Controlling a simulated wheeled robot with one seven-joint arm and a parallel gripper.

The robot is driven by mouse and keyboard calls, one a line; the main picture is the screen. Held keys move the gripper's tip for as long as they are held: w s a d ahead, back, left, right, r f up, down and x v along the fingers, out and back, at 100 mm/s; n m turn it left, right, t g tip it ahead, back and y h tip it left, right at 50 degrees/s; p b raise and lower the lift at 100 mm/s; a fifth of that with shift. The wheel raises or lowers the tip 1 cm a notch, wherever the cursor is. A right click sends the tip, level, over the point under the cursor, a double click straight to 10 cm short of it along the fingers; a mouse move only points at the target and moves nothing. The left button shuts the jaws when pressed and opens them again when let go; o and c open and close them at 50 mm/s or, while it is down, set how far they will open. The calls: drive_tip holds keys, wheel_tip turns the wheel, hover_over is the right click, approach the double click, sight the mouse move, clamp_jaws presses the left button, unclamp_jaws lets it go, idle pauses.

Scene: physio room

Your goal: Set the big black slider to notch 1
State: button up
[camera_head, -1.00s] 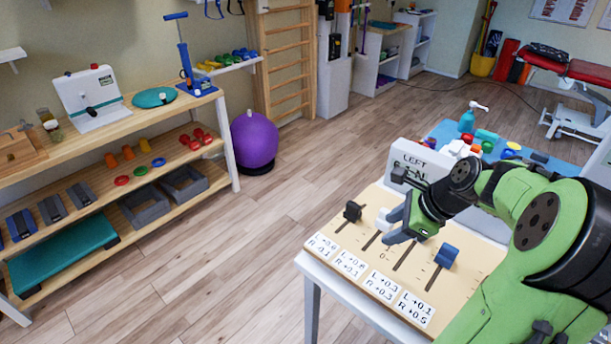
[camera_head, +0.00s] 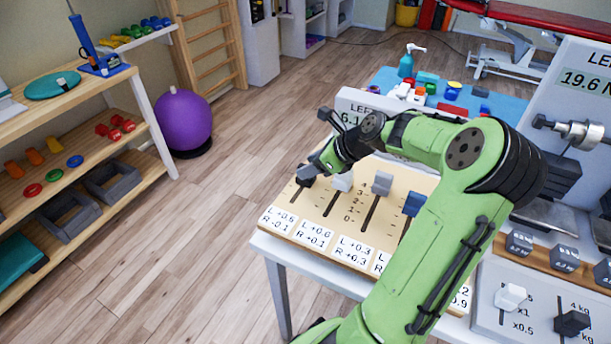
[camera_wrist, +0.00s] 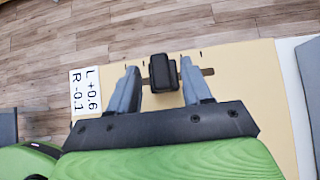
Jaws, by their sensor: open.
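The black slider knob (camera_head: 305,181) sits on the leftmost slot of the light wooden slider board (camera_head: 327,232). My gripper (camera_head: 312,168) is at this knob and partly hides it in the head view. In the wrist view the knob (camera_wrist: 163,73) stands between the two grey fingers of my open gripper (camera_wrist: 160,82), with a gap on each side. The slot (camera_wrist: 207,71) shows mainly right of the knob; the card "L +0.6 R -0.1" (camera_wrist: 91,90) lies to the left. The knob's exact notch cannot be told; the numbers by this slot are not readable.
A white slider (camera_head: 342,182), a grey slider (camera_head: 382,183) and a blue slider (camera_head: 414,204) stand to the right on the same board. A display box (camera_head: 352,108) stands behind. Another black knob (camera_head: 572,322) is on a panel at lower right. Floor left of the table is clear.

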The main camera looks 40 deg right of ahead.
sight(301, 190)
drive_tip(key=shift+x, duration=1.2)
clamp_jaws()
drive_tip(key=shift+s+a+r+p, duration=0.15)
drive_tip(key=shift+a+p, duration=0.1)
drive_tip(key=shift+p, duration=0.1)
drive_tip(key=a, duration=0.1)
drive_tip(key=a+p, duration=0.1)
drive_tip(key=shift+s+a, duration=0.3)
drive_tip(key=shift+s, duration=0.1)
drive_tip(key=shift+d, duration=0.2)
unclamp_jaws()
